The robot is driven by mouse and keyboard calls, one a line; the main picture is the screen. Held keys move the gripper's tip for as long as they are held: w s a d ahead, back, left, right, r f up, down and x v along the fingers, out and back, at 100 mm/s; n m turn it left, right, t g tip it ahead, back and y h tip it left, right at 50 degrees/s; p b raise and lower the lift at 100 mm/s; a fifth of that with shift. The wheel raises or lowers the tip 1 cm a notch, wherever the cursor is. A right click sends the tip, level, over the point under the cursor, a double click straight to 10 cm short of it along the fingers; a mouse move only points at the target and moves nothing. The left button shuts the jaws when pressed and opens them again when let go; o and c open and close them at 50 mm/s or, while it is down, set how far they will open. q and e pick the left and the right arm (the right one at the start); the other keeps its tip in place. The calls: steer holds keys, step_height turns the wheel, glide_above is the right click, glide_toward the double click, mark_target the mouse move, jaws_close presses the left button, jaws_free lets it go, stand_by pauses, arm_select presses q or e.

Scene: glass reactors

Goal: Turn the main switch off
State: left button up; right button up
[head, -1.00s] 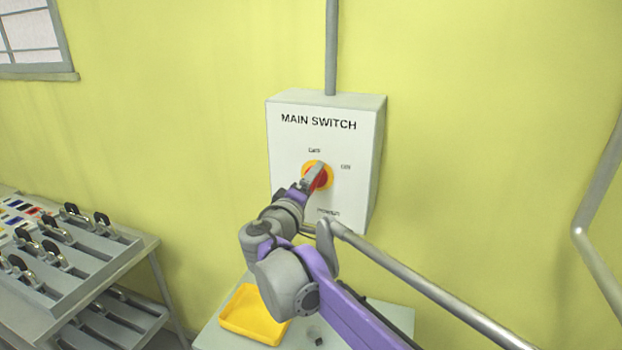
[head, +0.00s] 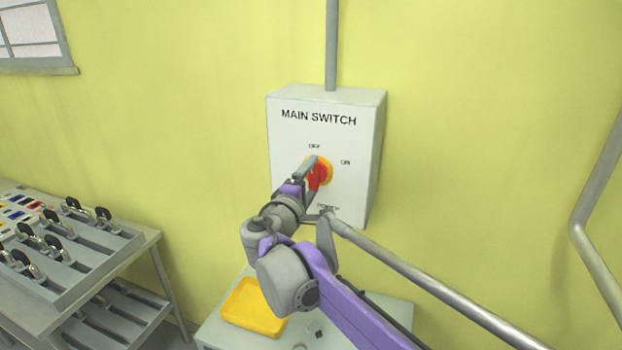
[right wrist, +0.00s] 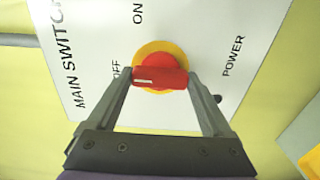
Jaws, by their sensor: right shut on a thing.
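The main switch box (head: 355,185) is a pale box on the yellow wall, lettered MAIN SWITCH, with OFF above the knob and ON to its upper right. Its red knob (head: 319,178) sits on a yellow ring. My right gripper (head: 312,177) is at the knob, partly covering it. In the right wrist view, which is turned sideways, the red knob (right wrist: 160,79) lies between the fingertips of the right gripper (right wrist: 160,76), which is shut on its two ends. The white mark on the knob is at the end by the OFF label. My left gripper is out of view.
A yellow tray (head: 252,309) lies on a low pale table (head: 220,334) below the box. A grey bench with racks (head: 105,257) stands at the left. A conduit (head: 331,40) runs up the wall from the box. A bent pipe (head: 590,205) is at the right.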

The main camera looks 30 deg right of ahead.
steer(key=o, duration=1.1)
steer(key=shift+o, duration=0.2)
steer(key=shift+s+a, duration=0.1)
steer(key=v, duration=1)
steer(key=shift+s+a+b, duration=0.2)
steer(key=shift+s+b, duration=0.05)
steer(key=shift+b, duration=0.2)
